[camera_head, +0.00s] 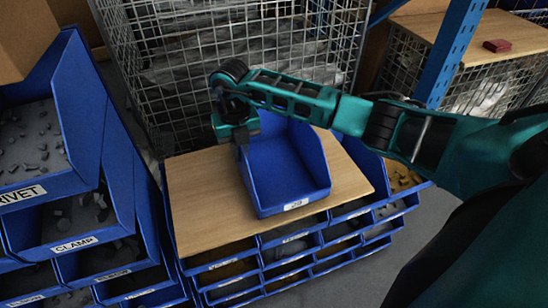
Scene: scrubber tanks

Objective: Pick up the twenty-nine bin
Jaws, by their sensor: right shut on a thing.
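The blue bin (275,174), with a white label reading 29 on its front, stands on or just above a wooden board (200,205). It looks empty. My right gripper (242,141) comes in from the right on a teal arm and is shut on the bin's back left rim. The fingertips are partly hidden by the gripper body and the bin wall. I cannot tell whether the bin's base touches the board. My left gripper is not in view.
Blue bins labelled RIVET (25,195) and CLAMP (75,243) are stacked at left. Several blue bins (285,252) sit below the board. A wire cage (165,60) stands behind. A blue post (450,50) and a wooden shelf with a red box (497,46) are at the back right.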

